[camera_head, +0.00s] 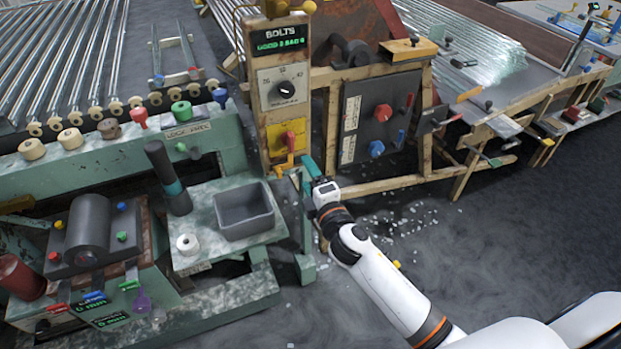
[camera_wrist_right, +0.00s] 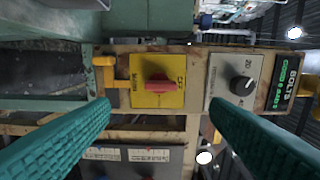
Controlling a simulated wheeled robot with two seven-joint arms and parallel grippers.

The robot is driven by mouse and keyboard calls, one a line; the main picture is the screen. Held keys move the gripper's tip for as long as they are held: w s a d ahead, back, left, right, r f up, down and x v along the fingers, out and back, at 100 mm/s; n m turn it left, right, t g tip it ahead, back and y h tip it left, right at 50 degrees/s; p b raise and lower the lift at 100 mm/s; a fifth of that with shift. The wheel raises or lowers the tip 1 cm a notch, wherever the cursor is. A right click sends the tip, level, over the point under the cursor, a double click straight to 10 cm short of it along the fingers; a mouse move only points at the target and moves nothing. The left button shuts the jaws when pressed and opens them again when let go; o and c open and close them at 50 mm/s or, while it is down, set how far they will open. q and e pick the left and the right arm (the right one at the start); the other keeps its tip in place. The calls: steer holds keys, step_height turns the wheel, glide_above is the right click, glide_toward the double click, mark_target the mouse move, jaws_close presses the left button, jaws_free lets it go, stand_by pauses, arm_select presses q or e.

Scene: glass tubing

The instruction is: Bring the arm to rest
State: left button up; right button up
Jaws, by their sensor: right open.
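My right arm reaches in from the lower right in the head view. Its gripper (camera_head: 306,172) has teal fingers and is beside the lower part of a wooden control post (camera_head: 270,110). In the right wrist view the gripper (camera_wrist_right: 160,108) is open, its two ribbed fingers wide apart with nothing between them. Beyond the fingers is a yellow switch plate (camera_wrist_right: 172,97) with a red knob (camera_wrist_right: 157,84). The plate appears apart from the fingers. My left gripper does not show.
A black dial (camera_head: 286,89) sits under a "BOLTS" sign (camera_head: 280,38) on the post. A grey bin (camera_head: 243,212) stands on the bench left of the gripper. A dark panel (camera_head: 380,118) is to the right. Open floor (camera_head: 500,240) lies right of my arm, with small pale fragments scattered near it.

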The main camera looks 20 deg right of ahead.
steer(key=shift+s, duration=0.2)
stand_by(0.3)
steer(key=s+d+f+m+g+p, duration=0.1)
steer(key=s+f+m+g, duration=0.3)
steer(key=f, duration=0.7)
steer(key=s+d+f+m+g+p, duration=0.1)
steer(key=s+f+g, duration=0.1)
steer(key=s+f, duration=0.65)
steer(key=s+d+f+m+g+p, duration=0.1)
steer(key=s+f+m+g+p, duration=0.15)
steer(key=f, duration=1.05)
steer(key=s+f+m+g, duration=0.2)
steer(key=s+f+m, duration=0.1)
steer(key=s, duration=0.8)
steer(key=s+f+m+g+p, duration=0.1)
steer(key=s+f+m+g, duration=0.1)
steer(key=s+f, duration=0.4)
steer(key=s+f+m+g, duration=0.3)
steer(key=s+f+g, duration=0.1)
steer(key=s, duration=1.2)
steer(key=shift+s+d+f+m+h, duration=0.2)
steer(key=shift+d+f+m+h, duration=0.1)
steer(key=shift+m, duration=0.05)
